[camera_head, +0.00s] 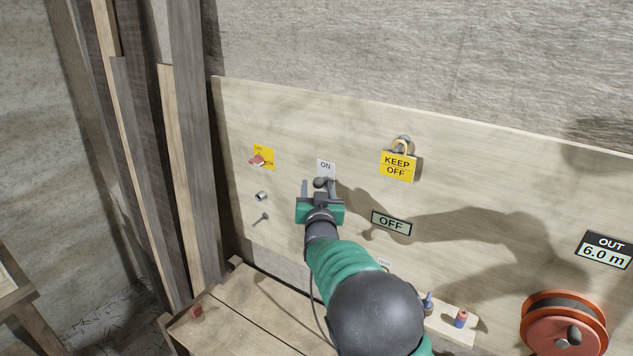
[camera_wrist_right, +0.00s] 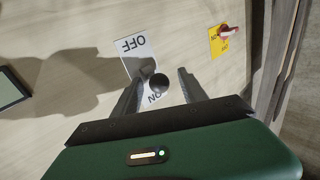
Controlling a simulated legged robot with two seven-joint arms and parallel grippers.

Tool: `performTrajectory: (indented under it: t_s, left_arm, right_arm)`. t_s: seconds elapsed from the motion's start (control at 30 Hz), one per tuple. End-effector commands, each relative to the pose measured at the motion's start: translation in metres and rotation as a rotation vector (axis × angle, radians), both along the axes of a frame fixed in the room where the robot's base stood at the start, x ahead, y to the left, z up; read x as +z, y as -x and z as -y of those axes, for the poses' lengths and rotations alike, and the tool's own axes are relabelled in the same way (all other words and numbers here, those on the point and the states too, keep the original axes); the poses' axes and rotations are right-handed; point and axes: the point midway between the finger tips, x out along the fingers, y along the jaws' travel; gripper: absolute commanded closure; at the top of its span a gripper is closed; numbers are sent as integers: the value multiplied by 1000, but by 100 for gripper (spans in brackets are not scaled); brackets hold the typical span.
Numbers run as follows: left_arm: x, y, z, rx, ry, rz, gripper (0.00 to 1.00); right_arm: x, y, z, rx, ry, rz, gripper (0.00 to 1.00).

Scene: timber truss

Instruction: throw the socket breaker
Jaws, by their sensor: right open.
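The socket breaker shows as a dark lever with a round ball knob (camera_wrist_right: 159,83) over a white plate (camera_wrist_right: 133,46) marked ON and OFF. In the head view the plate's ON end (camera_head: 326,167) is uppermost, with the knob (camera_head: 320,183) just below it. In the wrist view the knob appears nearer the ON lettering. My right gripper (camera_head: 319,190) is open at the board, its two fingers on either side of the knob. In the wrist view gaps show between knob and fingers (camera_wrist_right: 160,82). The lever's base is partly hidden. My left gripper is out of view.
A yellow plate with a red switch (camera_head: 258,160) is left of the breaker. A padlock with a KEEP OFF tag (camera_head: 397,167) and a framed OFF sign (camera_head: 391,222) are to the right. An orange reel (camera_head: 563,325) is lower right. Upright timbers (camera_head: 190,130) stand left.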

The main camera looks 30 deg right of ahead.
Motion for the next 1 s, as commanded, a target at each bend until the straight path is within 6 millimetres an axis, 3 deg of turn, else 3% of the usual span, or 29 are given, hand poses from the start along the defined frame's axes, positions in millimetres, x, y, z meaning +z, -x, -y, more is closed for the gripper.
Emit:
performTrajectory:
  t_s: [0.27, 0.63, 0.87, 1.0]
  left_arm:
    - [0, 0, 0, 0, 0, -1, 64]
    - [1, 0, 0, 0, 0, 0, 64]
    - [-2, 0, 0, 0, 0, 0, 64]
    - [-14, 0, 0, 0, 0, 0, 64]
  right_arm:
    - [-2, -4, 0, 1, 0, -1, 50]
    - [-2, -5, -1, 3, 0, -2, 98]
    - [-3, -4, -1, 3, 3, -1, 100]
    - [-8, -4, -1, 3, 21, 10, 100]
